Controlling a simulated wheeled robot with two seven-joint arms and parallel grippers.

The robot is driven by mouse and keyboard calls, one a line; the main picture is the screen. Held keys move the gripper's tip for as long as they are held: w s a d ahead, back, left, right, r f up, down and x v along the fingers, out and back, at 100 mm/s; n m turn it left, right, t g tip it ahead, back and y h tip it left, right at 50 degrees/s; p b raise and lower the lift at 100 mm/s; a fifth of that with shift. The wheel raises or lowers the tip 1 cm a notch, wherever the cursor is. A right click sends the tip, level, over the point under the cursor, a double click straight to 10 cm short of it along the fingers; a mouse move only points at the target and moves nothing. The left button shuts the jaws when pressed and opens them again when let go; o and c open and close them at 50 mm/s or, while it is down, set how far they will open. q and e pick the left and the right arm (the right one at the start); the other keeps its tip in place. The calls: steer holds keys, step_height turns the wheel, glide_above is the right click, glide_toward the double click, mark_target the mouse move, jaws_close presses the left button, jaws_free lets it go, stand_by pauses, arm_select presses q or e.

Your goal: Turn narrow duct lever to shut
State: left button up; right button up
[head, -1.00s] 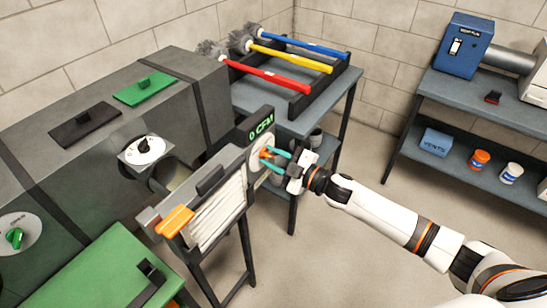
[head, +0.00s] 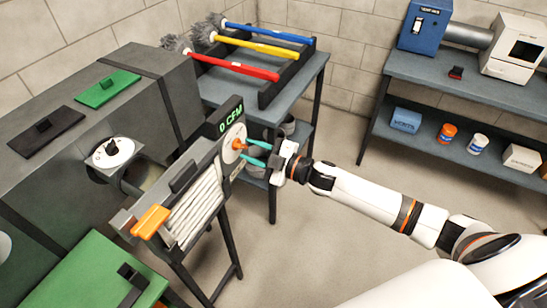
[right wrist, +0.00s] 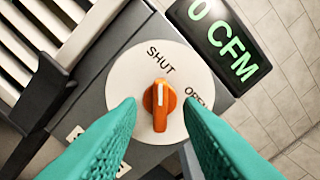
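An orange knob (right wrist: 160,105) sits on a round white dial (right wrist: 125,75) marked SHUT and OPEN; its white line points at SHUT. The dial also shows in the head view (head: 228,153), on the grey filter unit. My right gripper (head: 254,153) is open just in front of the knob. In the right wrist view its teal fingers (right wrist: 158,103) lie either side of the knob with gaps. A black lever on a white dial (head: 122,154) is on the grey duct box (head: 150,95). I cannot tell which control is the narrow duct lever. My left gripper is not in view.
The display (head: 231,123) reads 0 CFM. An orange handle (head: 150,221) sticks out of the filter unit. A green-topped bench (head: 75,275) is front left. Red, yellow and blue brushes (head: 250,50) lie on a rack behind. Open floor lies front right.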

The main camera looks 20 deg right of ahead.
steer(key=b+v, duration=0.1)
steer(key=v, duration=0.9)
